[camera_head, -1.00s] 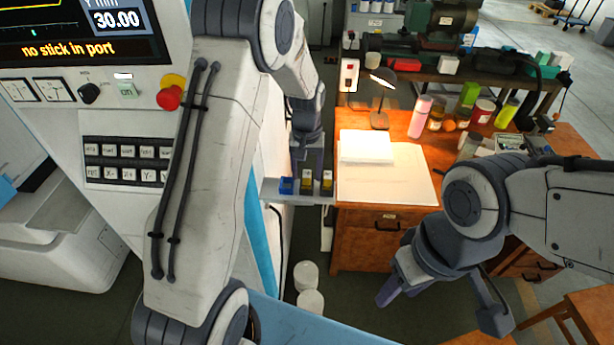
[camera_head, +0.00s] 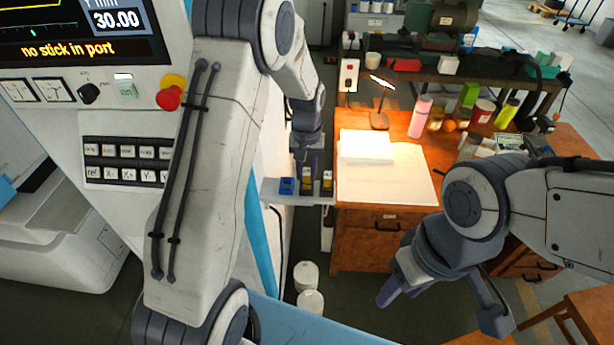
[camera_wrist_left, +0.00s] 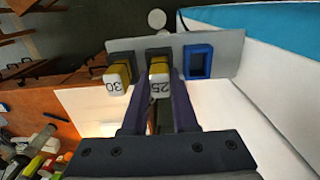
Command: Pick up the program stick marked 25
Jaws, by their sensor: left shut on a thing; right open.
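The program stick marked 25 (camera_wrist_left: 159,88) has a white, numbered end and a yellow body. It stands in the middle dark holder on a grey shelf (camera_wrist_left: 228,48), and its yellow part shows in the head view (camera_head: 306,176). My left gripper (camera_wrist_left: 158,85) is shut on this stick, one finger on each side; it also shows above the shelf in the head view (camera_head: 307,170). The stick marked 30 (camera_wrist_left: 116,79) stands in the holder beside it. An empty blue holder (camera_wrist_left: 198,62) is on the other side. My right gripper (camera_head: 440,305) is open and empty, away from the shelf.
The machine panel (camera_head: 125,150) stands at the left, its screen (camera_head: 75,30) reading "no stick in port". A wooden desk (camera_head: 345,218) with papers, a lamp (camera_head: 380,105) and bottles is right of the shelf. White buckets (camera_head: 308,300) stand on the floor below.

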